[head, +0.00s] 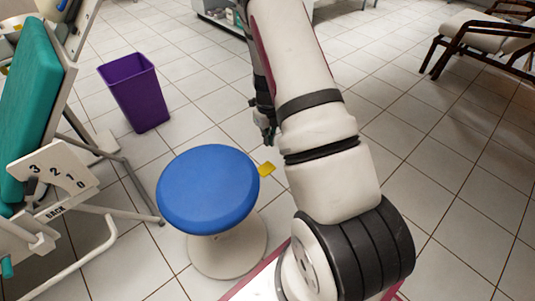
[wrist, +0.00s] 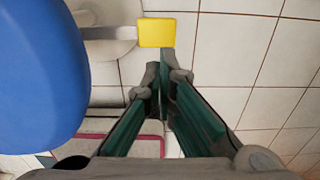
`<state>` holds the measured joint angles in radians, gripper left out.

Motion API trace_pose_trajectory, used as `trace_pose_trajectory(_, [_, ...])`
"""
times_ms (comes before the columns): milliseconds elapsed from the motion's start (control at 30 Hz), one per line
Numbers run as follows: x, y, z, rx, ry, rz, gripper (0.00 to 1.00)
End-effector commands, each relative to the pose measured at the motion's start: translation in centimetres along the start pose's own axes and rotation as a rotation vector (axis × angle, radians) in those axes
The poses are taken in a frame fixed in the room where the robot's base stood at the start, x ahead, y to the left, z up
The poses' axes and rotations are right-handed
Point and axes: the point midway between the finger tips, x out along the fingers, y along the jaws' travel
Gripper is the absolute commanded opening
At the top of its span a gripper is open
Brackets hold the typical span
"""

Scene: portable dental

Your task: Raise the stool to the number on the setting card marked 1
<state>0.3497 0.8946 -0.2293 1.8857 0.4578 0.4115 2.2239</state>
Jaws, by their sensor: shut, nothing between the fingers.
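The stool has a round blue seat (head: 208,188) on a white pedestal base (head: 228,248). A yellow paddle (head: 266,169) sticks out from under the seat's right side. In the wrist view the yellow paddle (wrist: 156,31) sits on the end of a grey lever (wrist: 110,33), with the blue seat (wrist: 38,75) at left. My gripper (head: 268,138) is beyond the paddle in the head view, partly hidden by my arm. In the wrist view my gripper (wrist: 163,76) is shut and empty, its tips just below the paddle in the picture. I see no setting card or stool height scale.
A teal dental chair (head: 30,110) stands at left, with a white plate (head: 55,178) reading 3, 2, 1, 0 and BACK. A purple bin (head: 137,92) stands behind the stool. Wooden-armed seating (head: 480,35) is at top right. The tiled floor at right is clear.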

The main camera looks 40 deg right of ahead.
Motion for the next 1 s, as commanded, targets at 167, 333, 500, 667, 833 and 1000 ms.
trace_pose_trajectory(167, [3.0, 0.0, -0.1, 0.0, 0.003, 0.002, 0.0])
trace_pose_trajectory(333, [6.5, 0.0, -0.1, -0.001, 0.003, 0.002, 0.0])
trace_pose_trajectory(500, [9.7, 0.1, -0.1, -0.001, 0.002, 0.002, 0.0])
trace_pose_trajectory(667, [12.0, 0.0, -0.1, 0.0, 0.001, 0.001, 0.0])
trace_pose_trajectory(833, [13.2, 0.0, 0.0, -0.001, 0.0, 0.0, 0.0])
trace_pose_trajectory(1000, [13.5, 0.0, -0.1, -0.001, 0.001, 0.0, 0.0])
